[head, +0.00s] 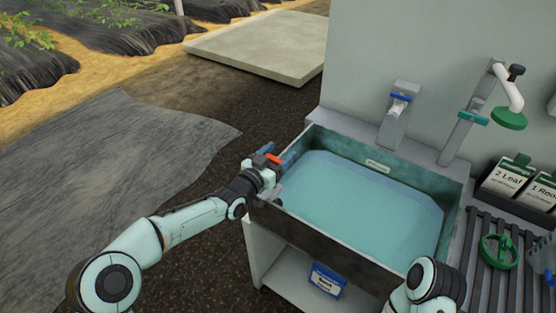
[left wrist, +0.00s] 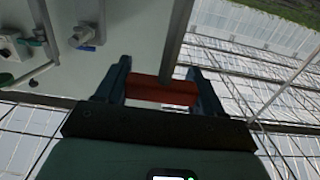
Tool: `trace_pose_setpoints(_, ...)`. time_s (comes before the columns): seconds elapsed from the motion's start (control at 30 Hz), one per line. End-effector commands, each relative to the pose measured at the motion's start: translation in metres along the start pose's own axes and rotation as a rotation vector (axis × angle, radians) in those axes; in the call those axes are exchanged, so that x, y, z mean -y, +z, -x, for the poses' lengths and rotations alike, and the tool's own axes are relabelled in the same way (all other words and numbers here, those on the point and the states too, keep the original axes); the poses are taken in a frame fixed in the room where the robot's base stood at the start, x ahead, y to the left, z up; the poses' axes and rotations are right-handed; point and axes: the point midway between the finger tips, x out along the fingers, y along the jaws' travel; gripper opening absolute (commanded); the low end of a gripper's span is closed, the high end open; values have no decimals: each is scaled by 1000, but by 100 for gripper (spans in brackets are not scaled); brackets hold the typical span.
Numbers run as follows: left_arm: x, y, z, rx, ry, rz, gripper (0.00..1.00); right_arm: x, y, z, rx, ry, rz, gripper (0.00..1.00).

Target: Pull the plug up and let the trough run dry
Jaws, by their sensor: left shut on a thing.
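The trough (head: 375,262) is a dark green basin holding a wide sheet of blue-green water (head: 360,200). My left gripper (head: 279,158) is at the trough's left rim, near its back left corner. It is shut on an orange-red piece (head: 272,158). In the left wrist view this piece shows as a red bar (left wrist: 162,90) between the two fingers. I cannot tell whether it is the plug's handle. No other plug part shows, and the trough's floor is not clear through the water. My right arm shows at the bottom right, but its gripper is out of view.
A blue-banded tap (head: 399,100) and a white pipe with a green head (head: 509,119) stand behind the trough. A slatted shelf (head: 476,255) at right holds a green handwheel (head: 499,251) and labelled packs (head: 507,180). A blue box (head: 327,280) sits below the trough.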

Motion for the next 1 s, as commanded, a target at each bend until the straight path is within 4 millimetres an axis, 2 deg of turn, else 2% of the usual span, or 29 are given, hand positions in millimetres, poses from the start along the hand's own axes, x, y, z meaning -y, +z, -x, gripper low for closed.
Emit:
trace_pose_setpoints(0.17,1,-2,0,-6,-2,0,13,0,0,-1,-1,0,-1,44)
trace_pose_setpoints(0.2,1,-2,0,-6,-2,0,78,0,0,-1,-1,0,-1,44)
trace_pose_setpoints(0.23,1,-2,0,-7,-2,0,87,0,0,-1,-1,0,-1,44)
trace_pose_setpoints(0.53,0,-1,0,-4,-1,0,89,0,-1,-1,-2,0,-1,44)
trace_pose_setpoints(0.67,1,-1,7,-5,-2,-2,89,-1,-1,-2,-3,0,0,44)
trace_pose_setpoints(0.77,1,-1,20,-3,-2,-3,89,-1,-2,-3,-5,0,0,44)
trace_pose_setpoints(1.0,2,0,72,-2,-4,-3,89,-1,-4,-6,-12,-2,0,44)
